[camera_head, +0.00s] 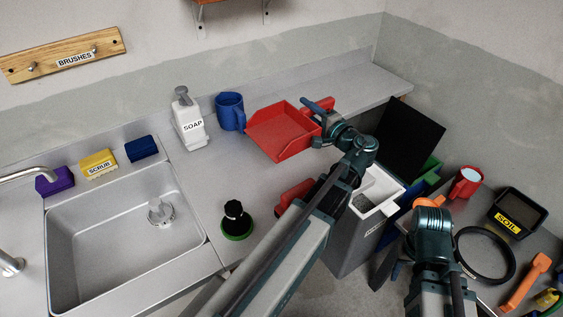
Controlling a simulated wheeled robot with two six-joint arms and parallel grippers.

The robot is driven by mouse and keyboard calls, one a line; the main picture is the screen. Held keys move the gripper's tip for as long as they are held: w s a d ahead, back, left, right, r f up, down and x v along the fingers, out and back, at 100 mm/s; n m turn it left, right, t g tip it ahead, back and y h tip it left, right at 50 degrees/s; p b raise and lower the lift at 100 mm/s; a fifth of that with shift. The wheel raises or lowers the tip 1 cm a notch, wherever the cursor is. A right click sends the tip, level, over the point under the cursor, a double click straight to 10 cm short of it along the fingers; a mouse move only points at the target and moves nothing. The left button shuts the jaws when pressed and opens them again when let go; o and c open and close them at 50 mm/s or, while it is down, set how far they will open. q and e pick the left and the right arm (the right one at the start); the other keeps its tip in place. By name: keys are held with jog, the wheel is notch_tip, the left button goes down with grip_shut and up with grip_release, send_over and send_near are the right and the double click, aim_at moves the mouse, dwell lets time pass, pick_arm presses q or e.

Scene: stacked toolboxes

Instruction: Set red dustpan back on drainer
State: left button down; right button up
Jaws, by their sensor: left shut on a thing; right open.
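The red dustpan (280,132) is over the grey steel drainer surface (205,172) to the right of the sink, its open tray facing up and slightly tilted. I cannot tell whether it touches the surface. My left gripper (317,124) is shut on the dustpan at its right end, where the fingers and wrist partly hide the handle. My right gripper (387,266) is low at the right, apart from the dustpan and open; its fingers are partly hidden.
A blue mug (230,111) and white soap bottle (189,120) stand left of the dustpan. A black-topped green brush (237,220) stands nearer. The sink (120,240) is at left. A grey bin (375,195) stands below right; a red mug (466,182) and SOIL box (518,212) lie beyond.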

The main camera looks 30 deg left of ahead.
pick_arm(q)
notch_tip(320, 180, down, 10)
jog(key=b, duration=0.9)
jog(key=shift+r+b, duration=0.2)
jog(key=shift+b, duration=0.1)
jog(key=shift+f, duration=0.15)
jog(key=shift+f, duration=0.15)
jog(key=c, duration=0.5)
grip_release()
jog(key=v, duration=0.8)
jog(key=r+p, duration=0.3)
jog(key=r, duration=0.1)
jog(key=r+p, duration=0.4)
jog(key=shift+w+a+r+p, duration=0.1)
jog(key=shift+a+r+p, duration=0.1)
jog(key=shift+p, duration=0.1)
jog(key=shift+d+f, duration=0.1)
